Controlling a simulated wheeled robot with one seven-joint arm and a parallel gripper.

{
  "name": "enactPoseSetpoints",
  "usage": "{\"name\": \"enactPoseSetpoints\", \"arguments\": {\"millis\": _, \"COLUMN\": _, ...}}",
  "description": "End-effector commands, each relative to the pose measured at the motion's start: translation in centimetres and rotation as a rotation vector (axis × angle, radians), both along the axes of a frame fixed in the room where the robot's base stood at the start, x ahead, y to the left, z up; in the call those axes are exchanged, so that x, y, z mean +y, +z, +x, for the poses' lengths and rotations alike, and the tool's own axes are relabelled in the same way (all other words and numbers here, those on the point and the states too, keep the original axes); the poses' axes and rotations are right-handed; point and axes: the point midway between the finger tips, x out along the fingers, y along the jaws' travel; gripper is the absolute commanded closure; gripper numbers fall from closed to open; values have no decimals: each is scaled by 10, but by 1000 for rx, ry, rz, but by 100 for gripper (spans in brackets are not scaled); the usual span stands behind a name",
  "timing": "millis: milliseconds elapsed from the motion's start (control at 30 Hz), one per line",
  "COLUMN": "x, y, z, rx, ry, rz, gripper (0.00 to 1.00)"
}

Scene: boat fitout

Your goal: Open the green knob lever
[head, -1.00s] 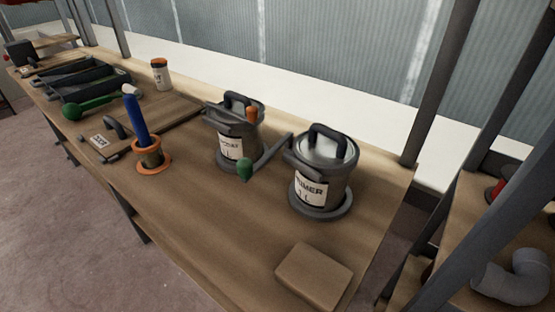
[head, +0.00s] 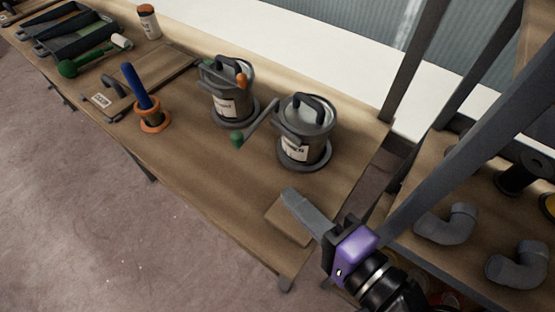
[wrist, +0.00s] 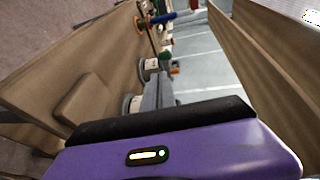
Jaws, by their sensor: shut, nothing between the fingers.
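The green knob (head: 237,139) sits at the end of a grey lever (head: 262,118) that reaches down and left from the right-hand grey pot (head: 304,132). A second grey pot (head: 229,92) stands left of it and has an orange knob (head: 241,80). My gripper (head: 287,194) is shut and empty. In the head view it is in front of the right-hand pot, over the brown block, apart from the lever. The wrist view looks along the bench past my fingers (wrist: 159,90), and the pots are partly hidden behind them.
A brown block (head: 284,226) lies at the bench's front corner. A blue-handled tool (head: 136,88) stands in an orange-rimmed holder to the left. A grey post (head: 450,140) and a shelf with grey pipe elbows (head: 447,224) are at the right. The bench in front of the lever is clear.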

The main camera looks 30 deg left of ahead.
Motion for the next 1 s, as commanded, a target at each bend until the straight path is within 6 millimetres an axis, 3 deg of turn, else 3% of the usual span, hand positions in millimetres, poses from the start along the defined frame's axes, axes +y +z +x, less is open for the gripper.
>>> {"name": "enactPoseSetpoints", "arguments": {"millis": 600, "x": 100, "y": -14, "z": 38, "rx": -5, "ry": 0, "rz": 0, "gripper": 100}}
{"name": "enactPoseSetpoints", "arguments": {"millis": 800, "x": 119, "y": -13, "z": 45, "rx": -5, "ry": -2, "rz": -1, "gripper": 100}}
{"name": "enactPoseSetpoints", "arguments": {"millis": 1000, "x": 124, "y": -12, "z": 48, "rx": -3, "ry": -3, "rz": -1, "gripper": 100}}
